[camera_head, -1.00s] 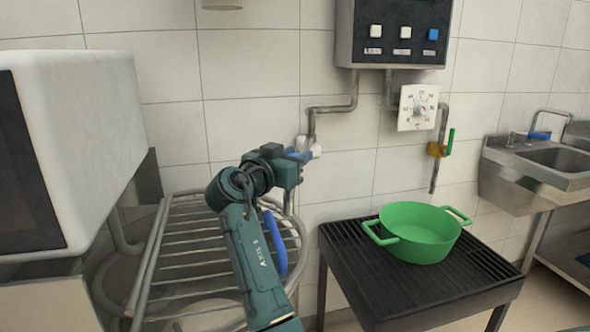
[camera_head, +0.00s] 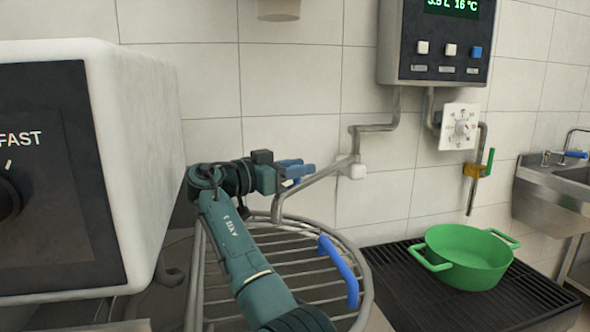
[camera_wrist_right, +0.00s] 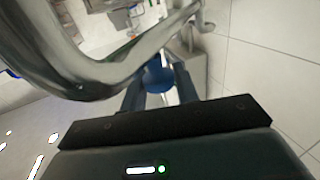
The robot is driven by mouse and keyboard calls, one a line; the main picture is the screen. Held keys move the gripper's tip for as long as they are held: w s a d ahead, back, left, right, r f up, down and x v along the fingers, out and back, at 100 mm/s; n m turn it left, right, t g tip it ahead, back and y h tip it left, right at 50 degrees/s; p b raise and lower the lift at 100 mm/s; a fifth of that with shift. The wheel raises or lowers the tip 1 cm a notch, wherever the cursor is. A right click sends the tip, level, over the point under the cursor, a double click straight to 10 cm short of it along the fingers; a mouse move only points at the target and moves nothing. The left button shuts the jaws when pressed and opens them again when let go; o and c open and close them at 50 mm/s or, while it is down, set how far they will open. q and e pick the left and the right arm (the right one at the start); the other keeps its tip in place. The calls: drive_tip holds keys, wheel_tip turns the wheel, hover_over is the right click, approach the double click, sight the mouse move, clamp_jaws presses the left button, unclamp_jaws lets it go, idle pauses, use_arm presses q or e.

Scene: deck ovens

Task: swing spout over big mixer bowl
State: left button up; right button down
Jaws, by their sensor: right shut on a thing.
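The metal spout (camera_head: 318,180) runs from a white wall joint down and to the left, its bent end (camera_head: 276,212) above the back part of the mixer's wire guard (camera_head: 290,262). The big mixer bowl lies below the guard and is largely hidden. My right gripper (camera_head: 296,171) is shut on the spout's blue grip, close beside the pipe. In the right wrist view, the blue grip (camera_wrist_right: 158,78) sits between the fingers, and the spout (camera_wrist_right: 110,75) curves large across the upper left. My left gripper is out of view.
The white mixer head (camera_head: 130,150) stands at left with a dark dial panel. A blue handle (camera_head: 340,270) rises from the guard's right side. A green pot (camera_head: 468,262) stands on a black grate at right. A control box (camera_head: 440,45) and dial (camera_head: 459,127) hang above.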

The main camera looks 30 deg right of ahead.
drive_tip(key=shift+w+r, duration=0.1)
drive_tip(key=shift+r, duration=0.05)
drive_tip(key=c, duration=1.5)
unclamp_jaws()
drive_tip(key=o, duration=0.4)
drive_tip(key=shift+w+a, duration=0.1)
wheel_tip(320, 180, up, 10)
drive_tip(key=shift+f+p, duration=0.1)
drive_tip(key=shift+p, duration=0.55)
